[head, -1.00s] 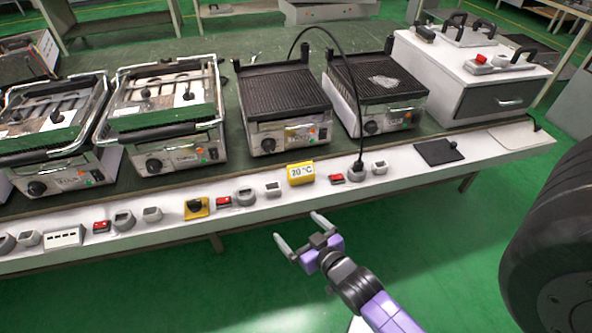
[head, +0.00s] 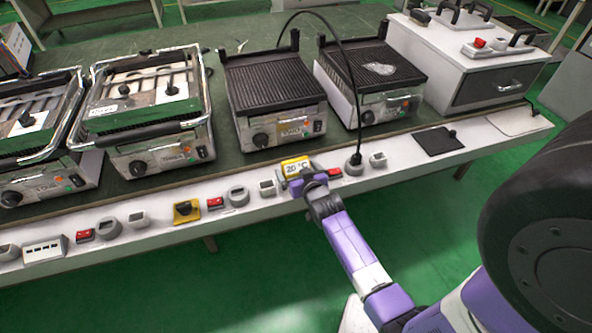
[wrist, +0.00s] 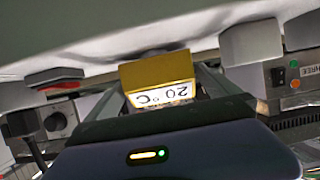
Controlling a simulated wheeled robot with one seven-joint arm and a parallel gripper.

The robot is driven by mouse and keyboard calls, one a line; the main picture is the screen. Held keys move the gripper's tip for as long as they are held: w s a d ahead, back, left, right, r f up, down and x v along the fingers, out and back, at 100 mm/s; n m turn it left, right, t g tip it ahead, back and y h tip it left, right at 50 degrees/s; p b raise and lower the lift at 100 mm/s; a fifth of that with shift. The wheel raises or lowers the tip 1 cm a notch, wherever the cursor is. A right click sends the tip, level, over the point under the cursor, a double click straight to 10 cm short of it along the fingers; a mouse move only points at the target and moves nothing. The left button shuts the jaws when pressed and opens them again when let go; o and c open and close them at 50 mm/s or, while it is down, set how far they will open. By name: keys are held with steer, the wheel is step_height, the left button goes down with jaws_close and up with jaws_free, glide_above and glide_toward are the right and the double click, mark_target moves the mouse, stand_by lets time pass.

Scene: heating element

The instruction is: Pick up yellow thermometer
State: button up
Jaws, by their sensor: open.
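The yellow thermometer (head: 295,167) is a small box with a white face reading 20 °C. It sits on the white front ledge of the bench. My gripper (head: 298,181) is right at it from the front and partly hides its lower part. In the wrist view the thermometer (wrist: 157,77) lies between the two open fingers, with its face toward the camera. A finger stands on each side of it. I cannot tell whether either finger touches it.
The white ledge (head: 255,208) also holds a red switch (head: 334,172), grey sockets (head: 267,187) and a yellow rotary switch (head: 186,211) close by. A black cable plugs into a socket (head: 354,166) to the right. Grills (head: 272,95) stand behind.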

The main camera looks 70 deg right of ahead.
mark_target(293, 164)
steer(key=x, duration=0.4)
steer(key=shift+c, duration=0.2)
steer(key=c, duration=1.4)
steer(key=shift+o, duration=0.2)
steer(key=shift+r, duration=0.1)
